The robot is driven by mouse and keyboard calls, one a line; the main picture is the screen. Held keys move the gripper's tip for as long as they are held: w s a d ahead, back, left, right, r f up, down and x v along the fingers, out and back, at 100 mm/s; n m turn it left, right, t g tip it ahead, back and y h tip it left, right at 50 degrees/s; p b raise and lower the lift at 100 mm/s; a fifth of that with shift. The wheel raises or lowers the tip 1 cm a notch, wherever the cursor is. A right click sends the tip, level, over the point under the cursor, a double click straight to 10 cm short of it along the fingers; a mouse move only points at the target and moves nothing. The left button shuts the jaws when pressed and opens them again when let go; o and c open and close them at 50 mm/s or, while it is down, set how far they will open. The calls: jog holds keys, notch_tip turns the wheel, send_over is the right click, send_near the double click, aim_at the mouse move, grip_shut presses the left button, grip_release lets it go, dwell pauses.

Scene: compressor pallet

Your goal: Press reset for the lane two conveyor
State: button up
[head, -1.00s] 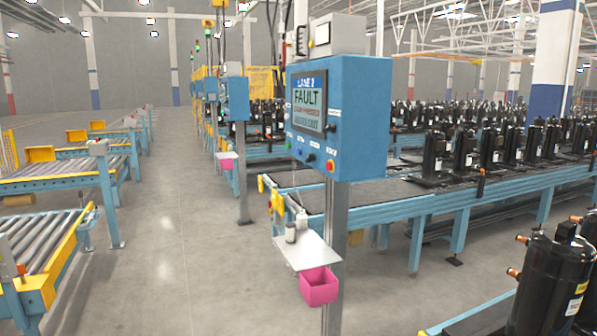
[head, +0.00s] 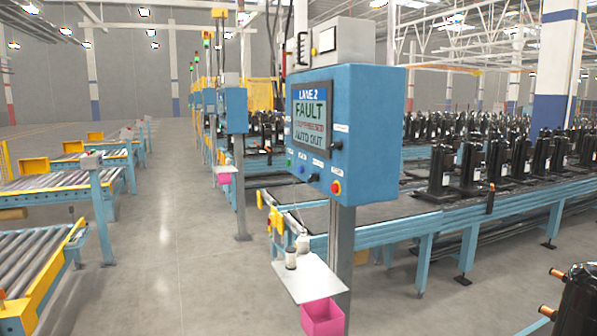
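The blue control box (head: 345,134) for lane two stands on a grey post in the middle of the head view. Its screen (head: 309,115) reads LANE 2, FAULT and AUTO OUT, with a red line too blurred to read surely. Below the screen is a row of small buttons (head: 301,169), including blue and dark ones. A red knob on a yellow ring (head: 336,187) sits at the lower right of that face. The button labels are too small to read, so I cannot tell which is reset. My gripper is not in view.
A small shelf (head: 311,283) with bottles and a pink bin (head: 322,318) hang on the post below the box. A conveyor (head: 465,217) with black compressors runs behind to the right. Roller conveyors (head: 38,257) line the left. The floor aisle (head: 170,235) between is clear.

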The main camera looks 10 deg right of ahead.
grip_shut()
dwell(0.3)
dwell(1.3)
